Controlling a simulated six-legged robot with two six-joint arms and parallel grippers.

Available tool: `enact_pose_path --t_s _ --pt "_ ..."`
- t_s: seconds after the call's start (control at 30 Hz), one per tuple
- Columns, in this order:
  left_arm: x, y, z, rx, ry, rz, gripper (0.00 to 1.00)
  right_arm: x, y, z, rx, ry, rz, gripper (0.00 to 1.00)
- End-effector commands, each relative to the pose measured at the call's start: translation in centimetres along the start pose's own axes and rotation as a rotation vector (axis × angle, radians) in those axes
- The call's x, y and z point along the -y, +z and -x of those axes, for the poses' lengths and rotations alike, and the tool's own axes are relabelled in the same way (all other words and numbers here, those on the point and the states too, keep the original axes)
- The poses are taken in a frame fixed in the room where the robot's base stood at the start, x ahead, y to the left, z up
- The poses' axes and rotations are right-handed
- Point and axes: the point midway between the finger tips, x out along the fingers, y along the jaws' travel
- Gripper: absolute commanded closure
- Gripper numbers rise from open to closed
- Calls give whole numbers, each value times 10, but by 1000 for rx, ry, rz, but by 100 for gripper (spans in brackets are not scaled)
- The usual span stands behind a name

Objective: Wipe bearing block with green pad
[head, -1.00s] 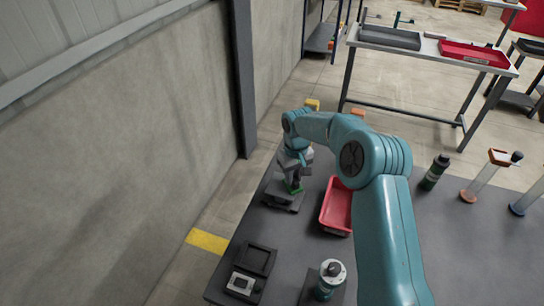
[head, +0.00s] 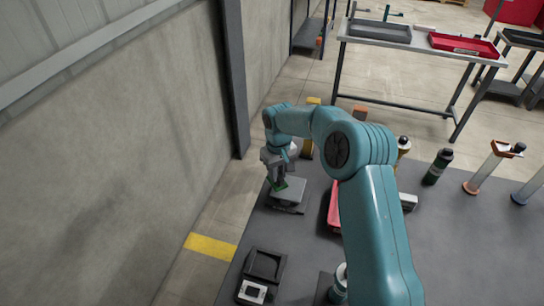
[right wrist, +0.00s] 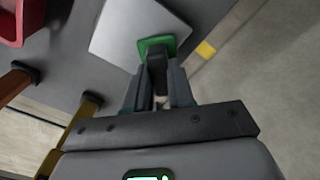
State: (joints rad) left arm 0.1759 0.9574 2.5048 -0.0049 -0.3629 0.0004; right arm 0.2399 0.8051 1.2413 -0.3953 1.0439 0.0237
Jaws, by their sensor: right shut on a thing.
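My right gripper (head: 278,178) is shut on the dark handle of the green pad (head: 280,185). In the right wrist view the gripper (right wrist: 158,75) has the handle between its fingers, with the green pad (right wrist: 158,46) just beyond the tips. The bearing block (head: 291,190) is a flat grey block with a pale top on a dark base. The pad is at the left part of its top. In the right wrist view the pad overlaps a corner of the block's pale top (right wrist: 120,28). I cannot tell whether they touch. My left gripper is out of view.
A red bin (head: 333,207) stands right of the block, partly behind my arm. A dark green bottle (head: 438,166) stands at the right. The wall is close on the left.

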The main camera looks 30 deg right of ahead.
Motion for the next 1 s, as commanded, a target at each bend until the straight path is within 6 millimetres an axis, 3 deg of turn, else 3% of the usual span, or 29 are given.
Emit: enact_pose_path --t_s 0.8,1.0 --pt "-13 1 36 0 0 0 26 3 9 63 -1 0 1 100" --pt "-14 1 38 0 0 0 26 5 10 68 0 0 2 100"
